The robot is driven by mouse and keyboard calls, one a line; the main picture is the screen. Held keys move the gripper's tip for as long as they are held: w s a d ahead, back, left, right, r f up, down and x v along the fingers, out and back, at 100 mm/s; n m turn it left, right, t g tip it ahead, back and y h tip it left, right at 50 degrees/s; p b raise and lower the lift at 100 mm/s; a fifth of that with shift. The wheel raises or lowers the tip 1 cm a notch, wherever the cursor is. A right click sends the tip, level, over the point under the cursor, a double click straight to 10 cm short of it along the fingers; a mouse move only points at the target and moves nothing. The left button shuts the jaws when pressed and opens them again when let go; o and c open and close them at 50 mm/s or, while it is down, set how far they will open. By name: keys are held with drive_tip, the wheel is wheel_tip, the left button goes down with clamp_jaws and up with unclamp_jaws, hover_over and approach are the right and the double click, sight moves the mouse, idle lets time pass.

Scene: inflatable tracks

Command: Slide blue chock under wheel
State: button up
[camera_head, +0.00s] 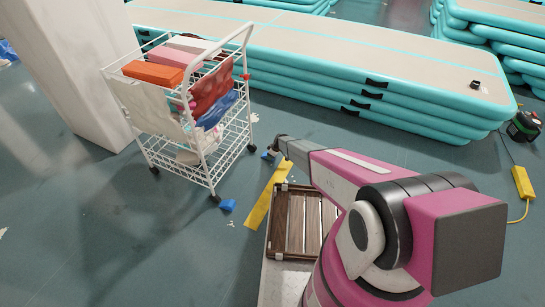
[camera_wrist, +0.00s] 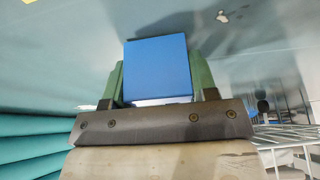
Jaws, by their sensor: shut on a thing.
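My gripper (camera_wrist: 157,85) is shut on a blue chock (camera_wrist: 157,65), held between its green fingers in the wrist view. In the head view this chock (camera_head: 267,156) shows as a small blue patch at the arm's end, just above or on the floor; I cannot tell which. It is to the right of the white wire cart (camera_head: 205,170) and apart from its right rear wheel (camera_head: 252,148). A second blue chock (camera_head: 228,205) lies on the floor beside the cart's near wheel (camera_head: 215,198). Another wheel (camera_head: 154,170) is at the left.
The cart carries an orange block (camera_head: 152,73) and folded cloths. Stacked turquoise inflatable tracks (camera_head: 370,100) lie behind. A white pillar (camera_head: 85,65) stands left. A yellow strip (camera_head: 262,200) and a slatted wooden tray (camera_head: 277,225) are in front. Floor at the left front is clear.

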sight(263, 154)
drive_tip(key=shift+w+a, duration=0.3)
drive_tip(key=shift+a, duration=0.5)
drive_tip(key=shift+w+a, duration=0.25)
drive_tip(key=shift+a, duration=0.55)
drive_tip(key=shift+w+a, duration=0.3)
drive_tip(key=shift+a, duration=0.5)
drive_tip(key=o, duration=1.1)
